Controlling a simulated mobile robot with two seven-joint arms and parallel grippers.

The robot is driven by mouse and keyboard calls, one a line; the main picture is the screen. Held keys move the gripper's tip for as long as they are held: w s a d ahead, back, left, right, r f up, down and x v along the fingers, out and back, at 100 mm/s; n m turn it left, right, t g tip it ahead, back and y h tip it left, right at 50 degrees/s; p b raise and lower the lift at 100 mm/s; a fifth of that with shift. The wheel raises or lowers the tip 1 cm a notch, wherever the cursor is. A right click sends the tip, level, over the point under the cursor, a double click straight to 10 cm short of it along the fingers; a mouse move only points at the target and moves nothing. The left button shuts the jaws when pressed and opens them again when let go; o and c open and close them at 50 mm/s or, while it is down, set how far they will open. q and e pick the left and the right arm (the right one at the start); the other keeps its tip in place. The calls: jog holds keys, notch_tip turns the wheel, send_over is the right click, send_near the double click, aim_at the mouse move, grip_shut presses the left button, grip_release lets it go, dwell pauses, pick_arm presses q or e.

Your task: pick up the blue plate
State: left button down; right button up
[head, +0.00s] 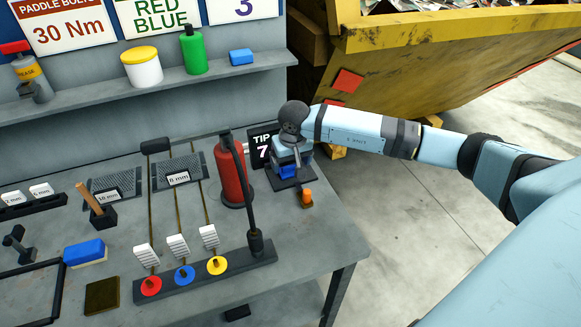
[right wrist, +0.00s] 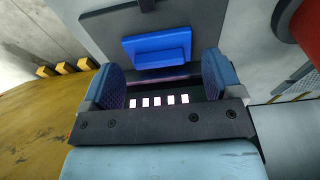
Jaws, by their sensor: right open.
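The blue plate (head: 288,172) sits on a dark base near the table's right edge, partly hidden by my right gripper. In the right wrist view the blue plate (right wrist: 157,44) is a flat blue piece with a raised step, just beyond and between the fingertips. My right gripper (head: 291,160) is over it, pointing down. In the right wrist view its two blue padded fingers (right wrist: 163,82) are spread apart with nothing between them; I cannot tell whether they touch the plate. My left gripper is not in view.
A red cylinder (head: 231,172) and a black upright lever (head: 240,195) stand left of the gripper. A "TIP 7" sign (head: 263,150) is behind, and an orange-topped peg (head: 306,198) is in front. A yellow skip (head: 430,75) stands beyond the table.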

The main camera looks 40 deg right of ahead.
jog(key=shift+w+f, duration=0.1)
jog(key=shift+f, duration=0.55)
jog(key=c, duration=0.8)
jog(key=shift+r, duration=0.1)
